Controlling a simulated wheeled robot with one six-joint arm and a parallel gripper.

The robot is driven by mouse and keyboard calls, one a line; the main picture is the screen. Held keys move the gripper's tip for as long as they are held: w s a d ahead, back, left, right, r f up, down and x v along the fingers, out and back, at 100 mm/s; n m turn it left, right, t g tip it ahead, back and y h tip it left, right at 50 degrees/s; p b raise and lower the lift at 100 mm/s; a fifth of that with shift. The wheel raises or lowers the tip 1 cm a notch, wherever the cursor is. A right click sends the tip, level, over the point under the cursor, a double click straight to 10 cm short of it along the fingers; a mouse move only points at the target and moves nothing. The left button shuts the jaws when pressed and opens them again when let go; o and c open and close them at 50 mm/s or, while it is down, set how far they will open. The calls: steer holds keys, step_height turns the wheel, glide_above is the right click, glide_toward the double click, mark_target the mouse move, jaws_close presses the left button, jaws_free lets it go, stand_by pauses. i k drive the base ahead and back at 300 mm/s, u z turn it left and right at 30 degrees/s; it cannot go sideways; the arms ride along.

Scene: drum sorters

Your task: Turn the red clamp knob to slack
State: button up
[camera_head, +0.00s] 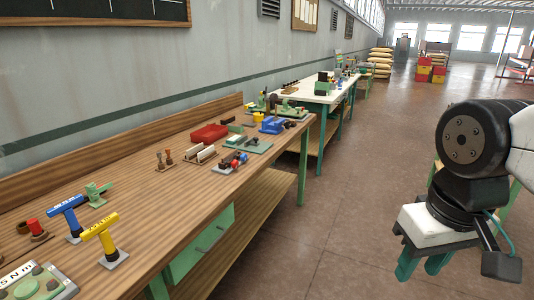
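A small red knob (34,225) stands on a dark base at the left of the long wooden bench. More red parts sit on a small fixture (231,161) farther along it. I cannot tell which of these is the clamp knob, or how either is turned. My gripper (423,268) hangs at the right of the view, over the floor and well apart from the bench. Its two green fingers point down with a gap between them, and nothing shows in the gap.
A blue T-handle (68,214) and a yellow T-handle (103,239) stand upright near the red knob. A green panel (40,285) lies at the near left corner. A red box (208,133) sits mid-bench. A white-topped table (325,95) stands beyond. The floor (330,230) beside the bench is clear.

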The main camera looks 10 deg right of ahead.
mark_target(235, 165)
steer(key=z, duration=0.05)
steer(key=i, duration=1.65)
steer(key=u, duration=0.7)
